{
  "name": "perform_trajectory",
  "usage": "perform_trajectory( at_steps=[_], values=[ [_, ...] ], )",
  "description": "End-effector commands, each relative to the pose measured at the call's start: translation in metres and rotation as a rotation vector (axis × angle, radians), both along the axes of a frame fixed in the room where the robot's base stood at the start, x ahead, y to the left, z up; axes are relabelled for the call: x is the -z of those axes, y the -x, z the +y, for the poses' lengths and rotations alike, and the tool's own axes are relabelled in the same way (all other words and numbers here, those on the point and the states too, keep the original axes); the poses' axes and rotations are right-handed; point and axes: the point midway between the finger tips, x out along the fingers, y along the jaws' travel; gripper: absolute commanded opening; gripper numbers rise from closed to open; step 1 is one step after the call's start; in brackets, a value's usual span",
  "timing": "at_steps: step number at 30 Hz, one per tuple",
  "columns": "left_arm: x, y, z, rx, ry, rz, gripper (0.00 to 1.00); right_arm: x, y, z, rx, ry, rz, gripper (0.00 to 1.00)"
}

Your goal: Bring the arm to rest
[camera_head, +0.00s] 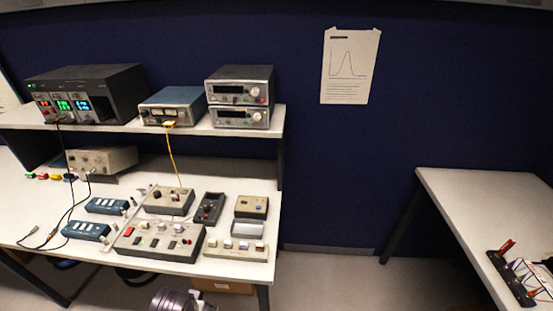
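Neither of my grippers shows clearly in the head view, so I cannot see what either fingertip pair does. No object is seen held.
A white bench (262,190) at left holds several control boxes, including a large switch box (160,242). Its shelf (200,129) carries a black power supply (115,85), a blue meter (172,105) and stacked instruments (240,95). A right table (480,205) holds a black strip (511,280). Floor between is clear.

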Motion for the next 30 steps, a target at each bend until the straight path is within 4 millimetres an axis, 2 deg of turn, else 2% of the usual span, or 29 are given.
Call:
perform_trajectory(
  at_steps=[1, 3, 14, 22, 30],
  values=[
    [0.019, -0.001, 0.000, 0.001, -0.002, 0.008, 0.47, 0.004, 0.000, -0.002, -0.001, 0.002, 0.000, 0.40],
    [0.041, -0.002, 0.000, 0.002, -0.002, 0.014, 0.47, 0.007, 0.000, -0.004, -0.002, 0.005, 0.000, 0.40],
    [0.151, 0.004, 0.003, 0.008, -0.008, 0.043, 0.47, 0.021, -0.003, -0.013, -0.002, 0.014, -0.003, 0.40],
    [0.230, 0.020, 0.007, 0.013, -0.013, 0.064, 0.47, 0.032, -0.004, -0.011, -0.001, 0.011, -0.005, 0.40],
    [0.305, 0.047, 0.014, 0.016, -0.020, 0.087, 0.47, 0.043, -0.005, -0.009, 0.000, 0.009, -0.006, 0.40]
  ],
)
